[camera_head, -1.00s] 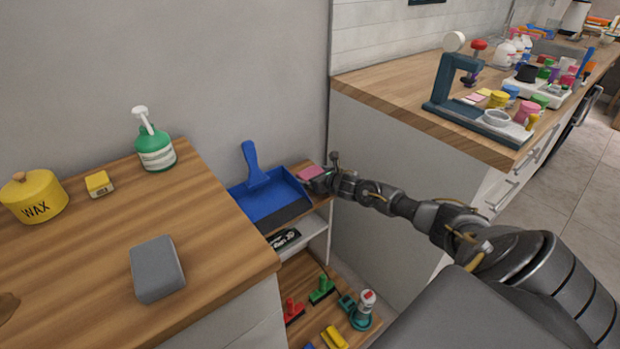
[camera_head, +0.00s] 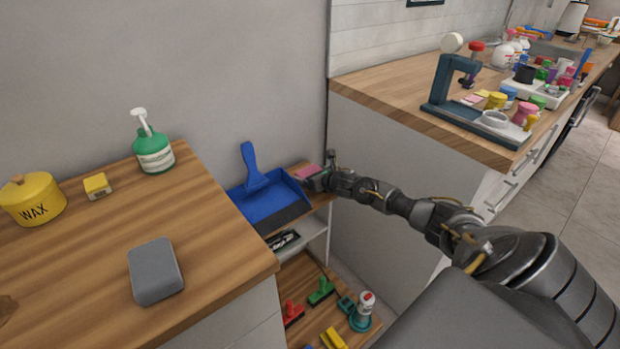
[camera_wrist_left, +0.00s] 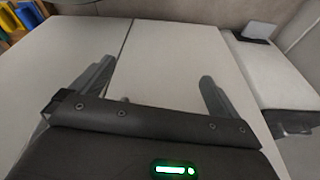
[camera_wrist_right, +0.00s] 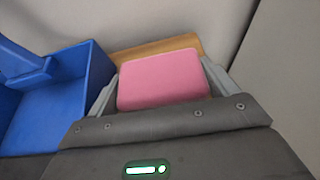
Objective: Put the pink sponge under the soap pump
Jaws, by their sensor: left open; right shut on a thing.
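The pink sponge (camera_wrist_right: 163,80) sits between the fingers of my right gripper (camera_wrist_right: 160,88), which is shut on it. In the head view the sponge (camera_head: 308,171) shows at the tip of my right gripper (camera_head: 322,176), over the right end of the low shelf beside the blue dustpan. The green soap pump (camera_head: 153,152) with a white head stands upright on the left counter, near the wall. My left gripper (camera_wrist_left: 155,90) is open and empty in the left wrist view, in front of pale panels; it is not seen in the head view.
A blue dustpan (camera_head: 268,202) lies left of my right gripper. The left counter (camera_head: 205,222) also holds a yellow wax pot (camera_head: 33,201), a yellow block (camera_head: 97,186) and a grey sponge-like block (camera_head: 156,271). A taller counter (camera_head: 400,90) stands right.

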